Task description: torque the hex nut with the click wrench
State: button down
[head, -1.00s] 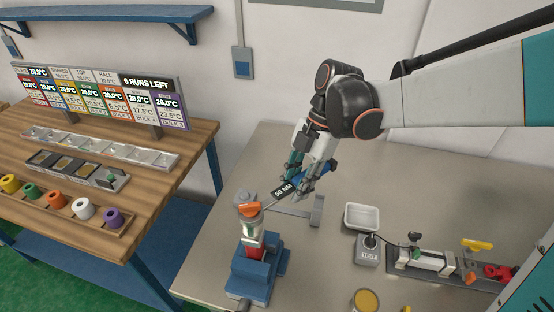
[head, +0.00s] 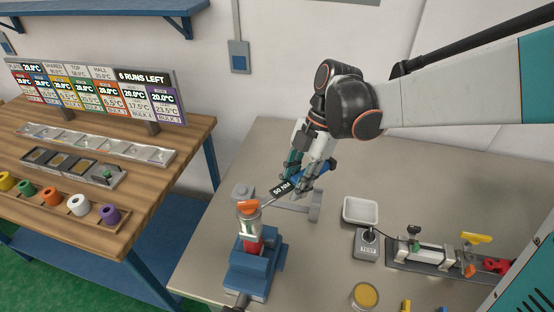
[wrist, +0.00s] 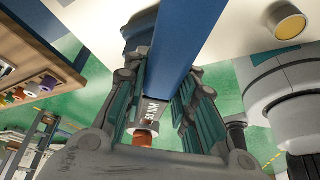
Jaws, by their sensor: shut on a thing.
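In the wrist view, the wrench's blue handle (wrist: 185,35) runs between my gripper's fingers (wrist: 165,110). In the head view, the wrench's thin shaft slopes down left to an orange piece (head: 248,207) on top of an upright fitting (head: 250,226). The fitting stands in a blue vise (head: 252,268). The hex nut cannot be made out; whether the wrench is seated on it cannot be told.
A grey stand (head: 314,207) lies just behind the vise. A white tray (head: 361,212), a TEST box (head: 366,246), a clamp fixture (head: 435,254) and a yellow-topped jar (head: 365,296) are to the right. A wooden table (head: 155,185) stands at the left.

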jog(key=shift+s+d+m+t, duration=0.2)
jog(key=shift+s+m, duration=0.2)
jog(key=shift+s, duration=0.15)
jog(key=shift+s+d+m+t, duration=0.1)
jog(key=shift+s+d+m, duration=0.05)
jog(key=shift+s+m, duration=0.35)
jog(key=shift+s, duration=0.15)
jog(key=shift+s+d+m+t+y+p, duration=0.2)
jog(key=shift+s+d+m+p, duration=0.1)
jog(key=shift+s+m, duration=0.2)
jog(key=shift+s+d+m+t+y+p, duration=0.15)
jog(key=shift+s+m+t+p, duration=0.1)
jog(key=shift+s+m, duration=0.2)
jog(key=shift+s+d+m+t+p, duration=0.25)
jog(key=shift+s+m+t+p, duration=0.15)
jog(key=shift+s+m, duration=0.6)
